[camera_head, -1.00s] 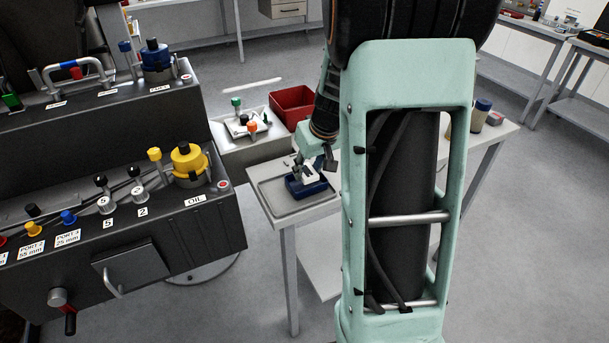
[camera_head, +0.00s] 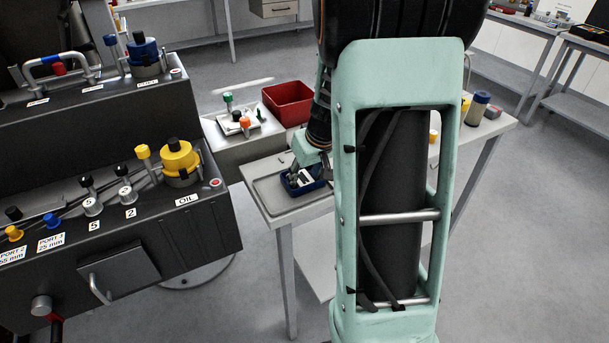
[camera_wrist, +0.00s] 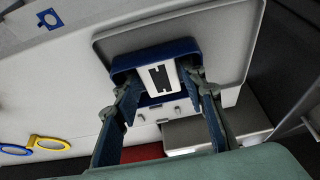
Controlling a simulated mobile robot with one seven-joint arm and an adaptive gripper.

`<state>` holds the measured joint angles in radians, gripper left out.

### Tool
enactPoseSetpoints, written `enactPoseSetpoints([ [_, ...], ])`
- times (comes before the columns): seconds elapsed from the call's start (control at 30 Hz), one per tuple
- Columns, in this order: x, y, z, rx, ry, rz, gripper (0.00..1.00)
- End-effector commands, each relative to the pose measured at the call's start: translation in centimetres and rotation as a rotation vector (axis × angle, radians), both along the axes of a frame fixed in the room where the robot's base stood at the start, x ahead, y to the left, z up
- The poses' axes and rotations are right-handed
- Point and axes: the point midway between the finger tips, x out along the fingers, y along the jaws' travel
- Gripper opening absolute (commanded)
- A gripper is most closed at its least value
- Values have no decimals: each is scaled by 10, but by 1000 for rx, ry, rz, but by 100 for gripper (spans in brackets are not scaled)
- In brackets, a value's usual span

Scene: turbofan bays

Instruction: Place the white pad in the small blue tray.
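The white pad (camera_wrist: 144,80), a white rectangle with a dark slotted middle, lies within the small blue tray (camera_wrist: 176,47) in the wrist view. In the head view the tray (camera_head: 318,187) sits on a grey tray on the bench, with a little of the pad showing. My gripper (camera_wrist: 158,78) is over the tray, its two fingers spread on either side of the pad with gaps between. It also shows in the head view (camera_head: 297,176), small and partly merged with the tray. Whether the pad lies flat on the tray floor is hard to tell.
The grey tray (camera_head: 270,197) lies on the bench around the blue tray. A red bin (camera_head: 288,104) and a white fixture with coloured knobs (camera_head: 240,122) stand behind. The dark control console (camera_head: 140,240) is close on the left. Bottles (camera_head: 477,109) stand at the right.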

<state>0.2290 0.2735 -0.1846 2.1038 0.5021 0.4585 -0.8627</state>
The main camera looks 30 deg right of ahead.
Motion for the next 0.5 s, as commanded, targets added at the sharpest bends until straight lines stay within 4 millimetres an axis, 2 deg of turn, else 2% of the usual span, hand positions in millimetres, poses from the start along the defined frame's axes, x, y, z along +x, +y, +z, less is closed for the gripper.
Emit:
enactPoseSetpoints([
  [0.33,0,0,5,0,0,-1,38],
  [0.5,-8,0,26,-1,-5,1,38],
])
